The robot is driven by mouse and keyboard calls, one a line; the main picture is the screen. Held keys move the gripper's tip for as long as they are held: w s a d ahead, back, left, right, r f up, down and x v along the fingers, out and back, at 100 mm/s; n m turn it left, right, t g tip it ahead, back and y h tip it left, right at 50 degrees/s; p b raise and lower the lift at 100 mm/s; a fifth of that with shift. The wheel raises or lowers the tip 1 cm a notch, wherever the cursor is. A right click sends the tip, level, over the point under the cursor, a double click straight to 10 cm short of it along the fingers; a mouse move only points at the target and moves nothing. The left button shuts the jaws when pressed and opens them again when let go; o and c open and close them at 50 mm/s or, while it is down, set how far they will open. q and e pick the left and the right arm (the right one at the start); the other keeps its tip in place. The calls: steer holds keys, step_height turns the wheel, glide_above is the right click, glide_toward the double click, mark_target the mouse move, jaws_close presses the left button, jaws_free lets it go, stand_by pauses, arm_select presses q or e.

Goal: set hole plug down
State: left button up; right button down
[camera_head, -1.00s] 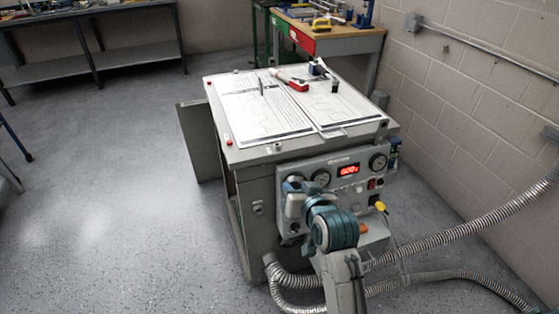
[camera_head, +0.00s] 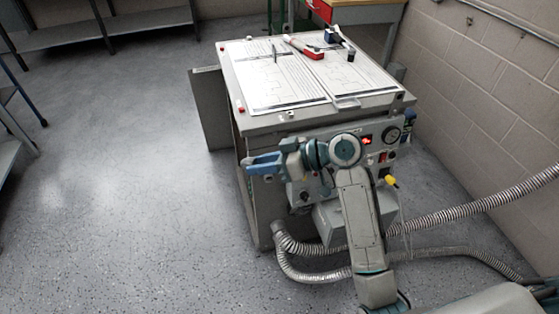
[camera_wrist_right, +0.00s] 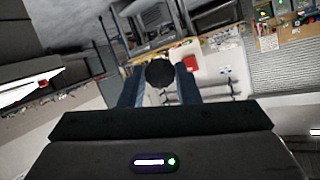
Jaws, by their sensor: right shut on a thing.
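My right gripper (camera_head: 262,165) is in front of the grey transformer cabinet (camera_head: 262,125), near its front left corner and below the top edge, with its blue fingers pointing left. In the right wrist view, the gripper (camera_wrist_right: 160,84) is shut on a round black hole plug (camera_wrist_right: 160,73), held between the two dark fingers. I cannot make out the plug in the head view. My left gripper is not in view.
White printed sheets (camera_head: 265,88) cover the cabinet top, with a red-handled tool (camera_head: 303,47) and a small black cylinder (camera_head: 351,57) on them. Ribbed hoses (camera_head: 470,212) run along the right. The floor at left is clear.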

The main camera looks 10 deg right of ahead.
mark_target(247, 164)
steer(key=a+n+g, duration=0.2)
steer(key=a+n+g+y, duration=0.1)
steer(key=g, duration=0.1)
steer(key=shift+s+a+r+n, duration=0.15)
steer(key=shift+r+n, duration=0.1)
steer(key=shift+n, duration=0.05)
